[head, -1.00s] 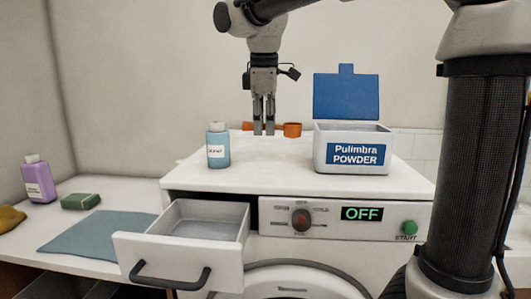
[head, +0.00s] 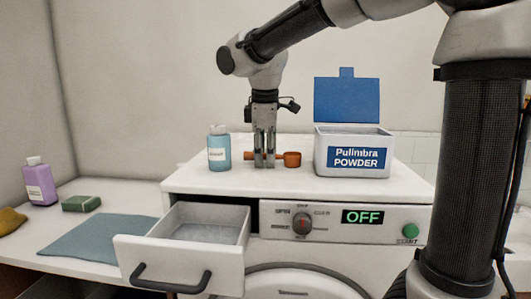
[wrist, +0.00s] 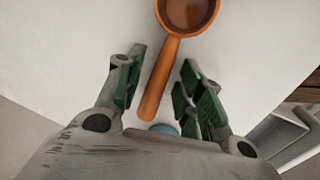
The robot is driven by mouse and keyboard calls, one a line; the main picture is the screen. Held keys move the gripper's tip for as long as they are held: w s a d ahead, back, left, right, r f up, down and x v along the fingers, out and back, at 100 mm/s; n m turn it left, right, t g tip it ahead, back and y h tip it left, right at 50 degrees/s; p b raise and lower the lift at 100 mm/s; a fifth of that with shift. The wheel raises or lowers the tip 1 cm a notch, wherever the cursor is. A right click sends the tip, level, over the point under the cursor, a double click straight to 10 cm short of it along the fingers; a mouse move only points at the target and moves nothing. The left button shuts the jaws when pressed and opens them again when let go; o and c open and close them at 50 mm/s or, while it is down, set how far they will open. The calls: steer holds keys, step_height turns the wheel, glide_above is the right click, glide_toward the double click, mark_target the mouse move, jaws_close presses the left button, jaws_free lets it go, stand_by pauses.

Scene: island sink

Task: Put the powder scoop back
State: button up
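The orange powder scoop (head: 292,159) lies low on or just above the white machine top, between the blue bottle and the powder box. Its bowl points right and its handle runs left into my gripper (head: 264,163). In the wrist view the handle (wrist: 160,85) lies between my two green-padded fingers (wrist: 162,84), with a visible gap on each side, so the gripper looks open around it. The bowl's inside is brown. The white powder box (head: 353,174) labelled "Pulimbra POWDER" stands to the right, its blue lid (head: 347,98) up.
A blue bottle (head: 219,150) stands close left of my gripper. The grey drawer (head: 205,221) is pulled out at the front left. The panel display (head: 362,216) reads OFF. A purple bottle (head: 38,182), green sponge (head: 81,203) and blue cloth (head: 98,239) sit on the left counter.

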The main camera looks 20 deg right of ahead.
steer(key=v, duration=1.2)
steer(key=shift+s+r, duration=0.1)
steer(key=shift+s, duration=0.05)
